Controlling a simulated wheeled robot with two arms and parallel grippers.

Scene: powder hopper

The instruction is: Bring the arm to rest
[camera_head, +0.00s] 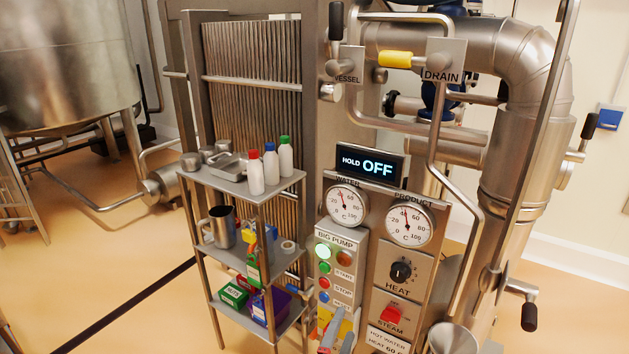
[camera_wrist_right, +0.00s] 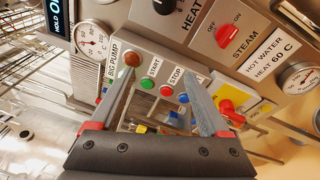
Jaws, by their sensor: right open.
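My right gripper (camera_head: 338,334) is low at the bottom edge of the head view, in front of the lower end of the BIG PUMP panel (camera_head: 348,245). Its two grey fingers are apart with nothing between them. In the right wrist view the open fingers (camera_wrist_right: 160,80) point towards the pump panel (camera_wrist_right: 150,70). The green start button (camera_wrist_right: 147,84), red stop button (camera_wrist_right: 166,90) and a blue button (camera_wrist_right: 183,98) show between the fingers. I cannot tell how far the fingertips are from the panel. My left gripper is not in view.
The heat knob (camera_head: 401,271) and red steam switch (camera_head: 391,315) are right of the pump panel. A metal funnel (camera_head: 453,340) stands at bottom right. A shelf rack (camera_head: 235,187) with bottles and boxes stands left. The display (camera_head: 368,165) reads HOLD OFF. Floor is open further left.

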